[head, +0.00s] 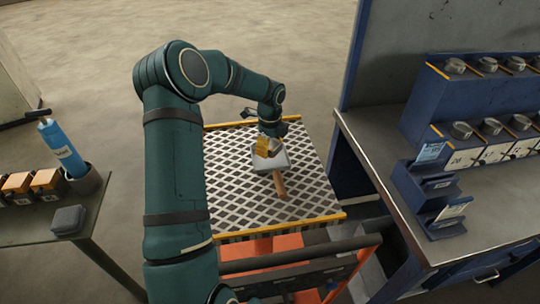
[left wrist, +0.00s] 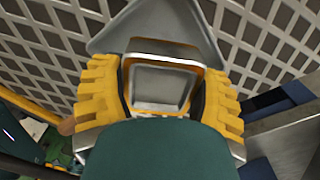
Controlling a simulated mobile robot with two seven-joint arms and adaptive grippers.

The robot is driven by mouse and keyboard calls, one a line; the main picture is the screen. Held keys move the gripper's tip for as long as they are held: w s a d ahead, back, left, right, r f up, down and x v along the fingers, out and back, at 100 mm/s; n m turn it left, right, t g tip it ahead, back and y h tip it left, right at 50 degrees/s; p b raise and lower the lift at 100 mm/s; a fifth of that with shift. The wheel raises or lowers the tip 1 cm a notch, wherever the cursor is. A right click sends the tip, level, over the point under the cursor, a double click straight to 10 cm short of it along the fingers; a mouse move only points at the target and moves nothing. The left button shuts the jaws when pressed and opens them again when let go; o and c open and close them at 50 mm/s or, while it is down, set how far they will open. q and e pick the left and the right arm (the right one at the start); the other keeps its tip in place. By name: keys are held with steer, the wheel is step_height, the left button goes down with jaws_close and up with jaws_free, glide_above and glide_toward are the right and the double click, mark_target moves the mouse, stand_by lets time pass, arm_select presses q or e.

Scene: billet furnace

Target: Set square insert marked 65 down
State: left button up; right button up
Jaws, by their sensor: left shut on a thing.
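My left gripper (head: 268,147) reaches down over a perforated metal table top (head: 235,200). In the left wrist view its yellow fingers (left wrist: 160,98) are shut on a grey square insert (left wrist: 160,85) with a hollow face and an orange-edged rim. No number is legible on it. Right below the insert is a light grey flat plate (head: 283,161) with a brown handle (head: 279,185), lying on the perforated top; the plate also shows in the left wrist view (left wrist: 203,45). I cannot tell whether the insert touches the plate. My right gripper is not in view.
A blue rack (head: 470,105) with several round-topped pieces and numbered labels stands on the right bench (head: 375,150). The perforated top has free room around the plate.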

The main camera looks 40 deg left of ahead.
mark_target(270, 154)
arm_select(q)
steer(key=shift+f, duration=1.75)
steer(key=shift+f+b, duration=0.15)
steer(key=shift+b, duration=0.15)
steer(key=o, duration=1.4)
step_height(270, 154, up, 12)
steer(key=shift+r+p, duration=0.15)
steer(key=shift+p, duration=0.8)
